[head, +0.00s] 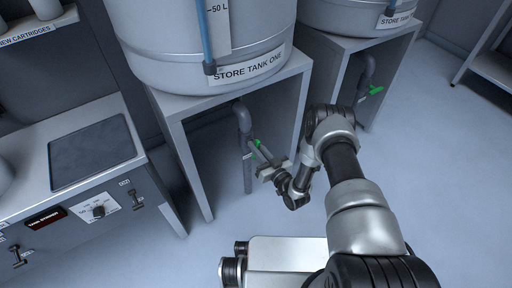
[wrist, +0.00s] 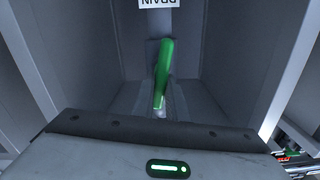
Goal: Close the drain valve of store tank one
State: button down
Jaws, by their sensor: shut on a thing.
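Store tank one (head: 190,35) is a large grey tank with a name label, standing on a grey frame. Under it a drain pipe (head: 244,120) comes down, with the green lever of the drain valve (head: 257,142) at its end. My gripper (head: 262,160) is at this lever, under the front of the frame. In the wrist view the green lever (wrist: 163,68) runs down toward my gripper (wrist: 160,112), and its near end is between the fingers. The jaws are shut on the lever. The valve body is mostly hidden.
A second tank (head: 350,12) on its own frame stands to the right, with another green valve lever (head: 376,90). A bench (head: 90,108) with a dark panel, a knob and switches is on the left. The frame's legs (head: 187,165) flank my gripper. Floor is clear at right.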

jog(key=m, duration=0.3)
jog(key=shift+w+d+f+m, duration=0.1)
jog(key=shift+w+d+m, duration=0.1)
jog(key=shift+d+m, duration=0.1)
jog(key=m, duration=0.4)
jog(key=shift+w+d+f+m, duration=0.15)
jog(key=shift+m, duration=0.15)
jog(key=m, duration=0.4)
jog(key=shift+f, duration=0.25)
jog(key=shift+f+m, duration=0.2)
jog(key=shift+m, duration=1.3)
jog(key=c, duration=1.8)
grip_release()
jog(key=shift+o, duration=0.2)
